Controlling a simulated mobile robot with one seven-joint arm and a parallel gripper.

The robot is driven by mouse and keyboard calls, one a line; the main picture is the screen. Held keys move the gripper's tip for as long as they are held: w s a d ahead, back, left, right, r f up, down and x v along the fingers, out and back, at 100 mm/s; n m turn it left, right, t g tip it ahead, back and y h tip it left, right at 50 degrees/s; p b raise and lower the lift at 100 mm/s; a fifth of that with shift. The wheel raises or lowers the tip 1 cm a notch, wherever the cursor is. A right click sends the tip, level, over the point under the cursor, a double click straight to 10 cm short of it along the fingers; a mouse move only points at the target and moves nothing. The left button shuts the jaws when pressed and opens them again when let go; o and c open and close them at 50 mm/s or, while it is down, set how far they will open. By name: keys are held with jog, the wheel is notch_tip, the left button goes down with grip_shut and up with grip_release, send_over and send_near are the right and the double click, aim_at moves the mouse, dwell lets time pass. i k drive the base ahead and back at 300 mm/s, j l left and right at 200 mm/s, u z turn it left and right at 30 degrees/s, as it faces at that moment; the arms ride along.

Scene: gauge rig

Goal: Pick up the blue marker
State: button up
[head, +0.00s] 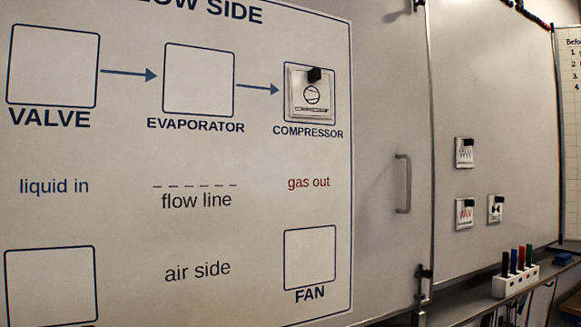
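The blue marker (513,262) stands upright in a white holder (516,281) on the ledge below the whiteboard, at the lower right of the head view. A black marker (505,264) stands just left of it, and a red marker (521,257) just right. A green marker (530,256) stands at the right end of the row. The lower part of the blue marker is hidden in the holder. My gripper is not in view.
A large diagram panel (120,215) with a compressor card (310,95) fills the left. A door handle (403,183) and a latch (424,280) stick out. Several cards (464,153) hang on the right board. A blue eraser-like block (563,259) lies right of the holder.

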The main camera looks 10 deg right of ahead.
aim_at(514, 252)
jog(key=i+l+z, duration=0.25)
jog(key=z, duration=0.2)
jog(key=i+l+z, duration=0.1)
jog(key=i+z, duration=0.55)
jog(key=z, duration=0.25)
jog(key=k, duration=0.45)
jog(key=u, duration=1.1)
jog(key=i+l+u, duration=0.2)
jog(key=u, duration=0.15)
jog(key=i+l+u, duration=0.15)
jog(key=l+u, duration=0.2)
jog(key=k+j, duration=0.1)
jog(key=k, duration=0.3)
